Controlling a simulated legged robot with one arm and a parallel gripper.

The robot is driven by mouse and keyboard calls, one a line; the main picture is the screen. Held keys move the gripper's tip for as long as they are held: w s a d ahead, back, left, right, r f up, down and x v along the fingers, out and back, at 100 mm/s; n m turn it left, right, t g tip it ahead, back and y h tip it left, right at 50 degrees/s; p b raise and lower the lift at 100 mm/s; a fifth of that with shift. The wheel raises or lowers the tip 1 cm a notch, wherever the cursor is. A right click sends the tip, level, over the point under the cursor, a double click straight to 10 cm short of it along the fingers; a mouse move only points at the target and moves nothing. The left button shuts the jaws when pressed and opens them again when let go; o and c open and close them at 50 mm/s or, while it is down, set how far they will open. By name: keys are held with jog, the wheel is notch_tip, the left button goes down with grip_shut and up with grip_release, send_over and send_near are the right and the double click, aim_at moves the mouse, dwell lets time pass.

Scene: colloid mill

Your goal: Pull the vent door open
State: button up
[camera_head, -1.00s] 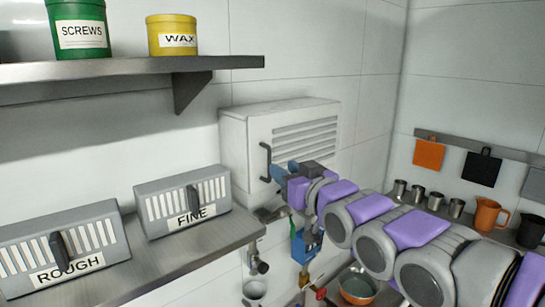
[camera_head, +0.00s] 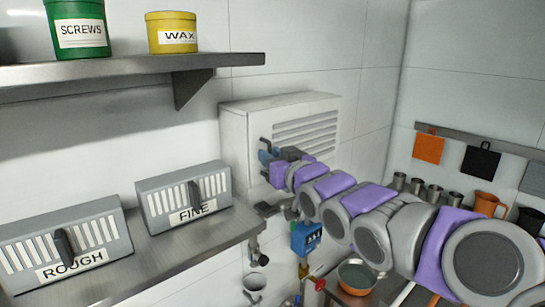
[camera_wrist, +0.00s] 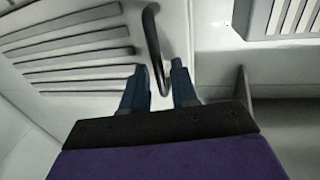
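The vent door is the white front of a wall box (camera_head: 290,115) with dark louvre slots, and it appears shut. Its dark bar handle (camera_head: 263,142) is on the door's left side, mostly hidden behind my gripper (camera_head: 268,158). In the wrist view, the louvred door (camera_wrist: 75,45) fills the upper left. There the curved handle (camera_wrist: 152,35) comes down between the two blue fingers of my gripper (camera_wrist: 160,78). The fingers are apart, with visible gaps on both sides of the bar. I cannot tell whether either finger touches it.
A steel counter (camera_head: 160,255) holds the ROUGH (camera_head: 65,245) and FINE (camera_head: 185,200) boxes left of the vent. A shelf (camera_head: 130,66) with SCREWS (camera_head: 78,28) and WAX (camera_head: 172,32) tins is above. A blue device (camera_head: 306,238) and a bowl (camera_head: 357,277) are below my arm.

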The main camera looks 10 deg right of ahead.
grip_shut()
dwell(1.1)
